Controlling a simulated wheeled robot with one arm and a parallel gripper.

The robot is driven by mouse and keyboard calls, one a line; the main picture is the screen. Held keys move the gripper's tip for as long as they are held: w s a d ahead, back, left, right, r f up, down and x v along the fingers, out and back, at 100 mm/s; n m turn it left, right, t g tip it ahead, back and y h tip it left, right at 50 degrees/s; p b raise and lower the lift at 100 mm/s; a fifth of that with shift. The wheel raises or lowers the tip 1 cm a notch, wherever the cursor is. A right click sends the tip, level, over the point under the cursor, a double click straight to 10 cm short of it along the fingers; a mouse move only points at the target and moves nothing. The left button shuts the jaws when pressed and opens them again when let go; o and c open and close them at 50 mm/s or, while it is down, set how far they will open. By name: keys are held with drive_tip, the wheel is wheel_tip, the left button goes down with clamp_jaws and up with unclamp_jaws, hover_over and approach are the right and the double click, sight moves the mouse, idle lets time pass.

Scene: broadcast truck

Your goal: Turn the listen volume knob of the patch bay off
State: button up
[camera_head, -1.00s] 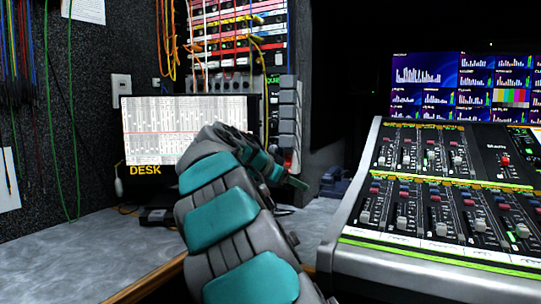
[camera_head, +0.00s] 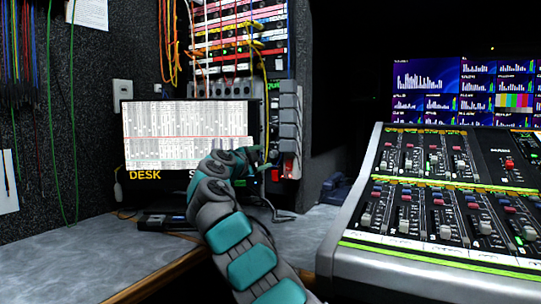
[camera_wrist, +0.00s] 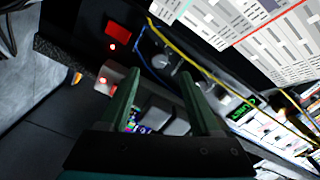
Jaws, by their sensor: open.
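The patch bay (camera_head: 238,45) stands at the back in the head view, with rows of jacks and coloured cables. In the wrist view a small round grey knob (camera_wrist: 161,62) shows on a dark panel, beside a blue cable and a yellow cable. I cannot read a label that marks it as the listen volume knob, nor tell its setting. My gripper (camera_wrist: 160,78) is open, its two green fingers apart and nothing held between them. The knob appears just beyond the fingertips, apart from them. In the head view my gripper (camera_head: 252,158) is in front of the screen's lower right, partly hidden by my arm.
A lit screen (camera_head: 180,135) marked DESK stands behind my arm. A red button (camera_wrist: 118,32) and red lights lie near the knob. Loose cables hang over the panel. A mixing console (camera_head: 430,240) fills the right. The left desk top (camera_head: 80,255) is mostly clear.

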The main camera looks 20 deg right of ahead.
sight(273, 155)
drive_tip(key=p+x, duration=0.2)
drive_tip(key=x, duration=0.4)
drive_tip(key=shift+f, duration=0.1)
clamp_jaws()
idle(0.4)
